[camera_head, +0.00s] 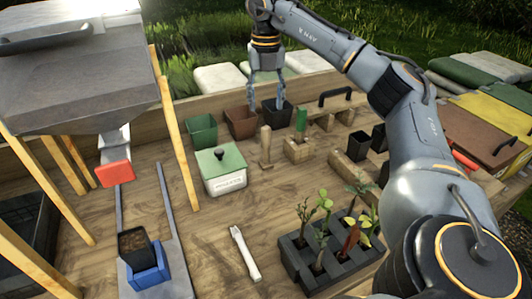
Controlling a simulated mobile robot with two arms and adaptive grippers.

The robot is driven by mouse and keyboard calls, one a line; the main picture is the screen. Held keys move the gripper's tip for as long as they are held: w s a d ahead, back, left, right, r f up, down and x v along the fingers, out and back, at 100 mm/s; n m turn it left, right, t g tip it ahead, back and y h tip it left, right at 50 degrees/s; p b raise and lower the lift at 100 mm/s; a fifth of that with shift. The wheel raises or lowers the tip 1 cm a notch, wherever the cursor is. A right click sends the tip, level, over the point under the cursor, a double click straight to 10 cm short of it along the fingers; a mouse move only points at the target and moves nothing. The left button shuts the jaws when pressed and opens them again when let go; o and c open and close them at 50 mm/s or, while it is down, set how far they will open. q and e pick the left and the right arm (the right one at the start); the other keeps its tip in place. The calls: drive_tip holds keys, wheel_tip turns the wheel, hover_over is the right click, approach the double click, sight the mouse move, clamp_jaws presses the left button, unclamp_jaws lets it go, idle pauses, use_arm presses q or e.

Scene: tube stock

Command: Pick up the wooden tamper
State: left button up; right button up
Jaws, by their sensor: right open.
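The wooden tamper (265,145) stands upright near the middle of the wooden bench, with a slim light-wood handle above a wider foot. My right gripper (266,106) points down with its two fingers apart and nothing between them. In the picture it is just above the tamper's top, in front of the brown pot and the black pot. I cannot tell exactly how far behind or above the tamper it is. My left gripper does not show.
Green (201,131), brown (240,122) and black (276,115) pots line the back. A seedling tray (315,272) and white tool (244,252) lie in front.

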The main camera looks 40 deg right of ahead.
sight(266, 128)
wheel_tip(266, 128, down, 8)
drive_tip(key=shift+r+p, duration=0.1)
drive_tip(key=shift+p, duration=0.2)
wheel_tip(266, 128, down, 6)
drive_tip(key=shift+w+d+f+p, duration=0.15)
drive_tip(key=shift+f+p, duration=0.1)
drive_tip(key=shift+p, duration=0.45)
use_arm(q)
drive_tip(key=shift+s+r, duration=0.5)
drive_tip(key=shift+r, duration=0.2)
use_arm(e)
clamp_jaws()
